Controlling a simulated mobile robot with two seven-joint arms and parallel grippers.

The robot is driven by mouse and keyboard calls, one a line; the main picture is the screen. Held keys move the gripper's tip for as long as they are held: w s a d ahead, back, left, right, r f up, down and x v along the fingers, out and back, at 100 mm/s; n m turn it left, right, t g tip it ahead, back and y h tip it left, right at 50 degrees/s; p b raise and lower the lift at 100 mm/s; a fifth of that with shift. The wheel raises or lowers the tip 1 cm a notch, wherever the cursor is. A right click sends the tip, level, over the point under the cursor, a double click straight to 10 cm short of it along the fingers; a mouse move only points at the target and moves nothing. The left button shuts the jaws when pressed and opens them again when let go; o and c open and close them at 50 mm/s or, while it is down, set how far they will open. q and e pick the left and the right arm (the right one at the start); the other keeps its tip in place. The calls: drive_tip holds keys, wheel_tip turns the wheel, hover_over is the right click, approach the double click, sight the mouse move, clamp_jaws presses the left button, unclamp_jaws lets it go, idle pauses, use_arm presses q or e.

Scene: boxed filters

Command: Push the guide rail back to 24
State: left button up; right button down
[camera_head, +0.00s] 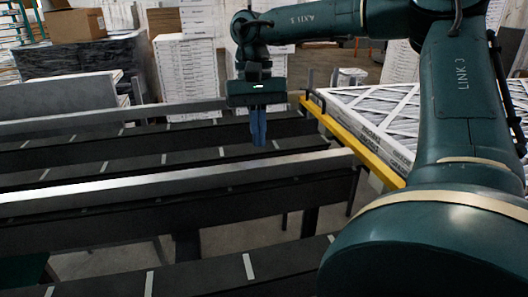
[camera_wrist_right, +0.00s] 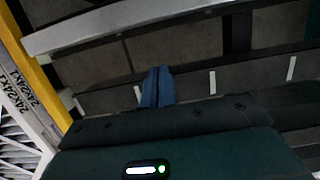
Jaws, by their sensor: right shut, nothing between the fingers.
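Two silver-topped rails lie across the dark slatted bed in the head view: a near rail (camera_head: 180,178) and a far rail (camera_head: 110,117). I cannot tell which one the task means. My right gripper (camera_head: 258,126) points down with its blue fingers shut and empty, above the bed between the two rails. It appears apart from both. The wrist view shows the fingers (camera_wrist_right: 157,88) together and a silver rail (camera_wrist_right: 130,25) beyond them. White tick marks show on the dark slats; no number 24 is readable beside them. My left gripper is out of view.
A yellow bar (camera_head: 355,143) stands at the bed's right end, close to the near rail's end. Behind it lie white-framed filters (camera_head: 385,113); their side reads 24x24x1 in the wrist view (camera_wrist_right: 18,92). Stacked white boxes (camera_head: 188,80) and a cardboard box (camera_head: 75,25) stand behind.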

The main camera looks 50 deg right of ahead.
drive_tip(key=shift+s+a+f, duration=0.25)
drive_tip(key=shift+s+a, duration=0.15)
drive_tip(key=shift+s, duration=0.2)
drive_tip(key=shift+s+a+f, duration=0.25)
drive_tip(key=shift+s+a, duration=0.15)
drive_tip(key=shift+s, duration=0.2)
drive_tip(key=shift+s+a+f, duration=0.25)
drive_tip(key=shift+s+a, duration=0.15)
drive_tip(key=shift+s, duration=0.2)
drive_tip(key=shift+s, duration=0.1)
